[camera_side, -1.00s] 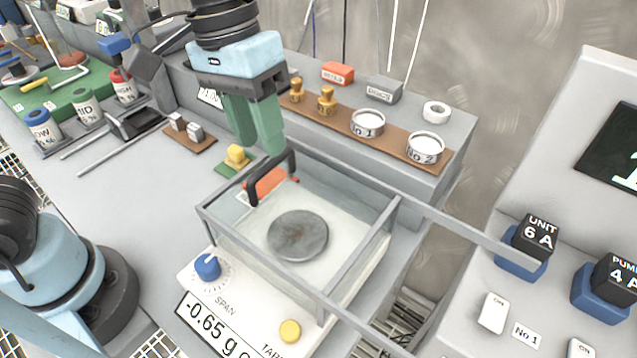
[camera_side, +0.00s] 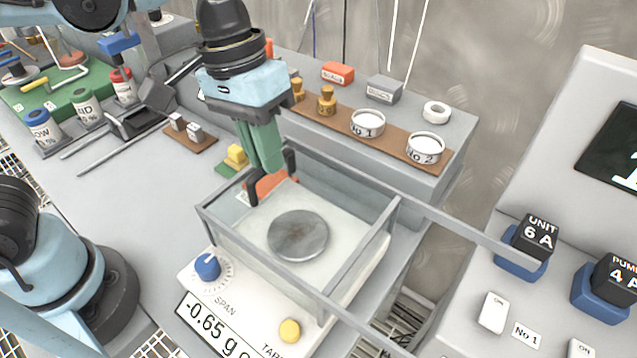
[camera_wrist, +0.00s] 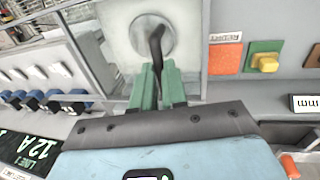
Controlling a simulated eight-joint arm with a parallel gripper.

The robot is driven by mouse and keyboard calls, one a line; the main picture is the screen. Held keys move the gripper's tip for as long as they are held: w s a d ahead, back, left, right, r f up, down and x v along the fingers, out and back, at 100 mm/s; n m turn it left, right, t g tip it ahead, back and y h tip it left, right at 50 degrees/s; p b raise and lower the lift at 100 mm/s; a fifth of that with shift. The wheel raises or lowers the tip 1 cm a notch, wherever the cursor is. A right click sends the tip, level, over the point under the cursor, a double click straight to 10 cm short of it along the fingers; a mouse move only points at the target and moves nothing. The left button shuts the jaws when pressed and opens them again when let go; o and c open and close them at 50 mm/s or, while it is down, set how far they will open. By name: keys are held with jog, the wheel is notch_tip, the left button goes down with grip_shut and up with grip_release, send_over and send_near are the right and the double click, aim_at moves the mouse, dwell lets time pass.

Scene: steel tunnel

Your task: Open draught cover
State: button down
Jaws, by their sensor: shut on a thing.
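The draught cover (camera_side: 352,275) is a clear box with grey edges on the white balance (camera_side: 222,305), over a round metal pan (camera_side: 298,236). A black bar handle (camera_side: 287,163) stands at its back left; it also shows in the wrist view (camera_wrist: 156,42). My gripper (camera_side: 268,168) has green fingers and is shut on the handle. In the wrist view the fingertips (camera_wrist: 157,68) lie on both sides of the bar, which partly hides the pan (camera_wrist: 138,33). Whether the cover has shifted from its place, I cannot tell.
Grey rails (camera_side: 465,236) run right from the cover towards a control panel (camera_side: 560,150). Behind is a raised ledge with dishes No 1 (camera_side: 367,123) and No 2 (camera_side: 425,147). A yellow block (camera_side: 236,154) sits left of the cover. A blue knob (camera_side: 207,267) is in front.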

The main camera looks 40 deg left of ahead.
jog(key=d, duration=1.7)
jog(key=shift+d, duration=0.25)
jog(key=c, duration=1.2)
grip_release()
jog(key=shift+o, duration=0.2)
notch_tip(320, 180, up, 12)
jog(key=a, duration=0.2)
jog(key=shift+a, duration=0.25)
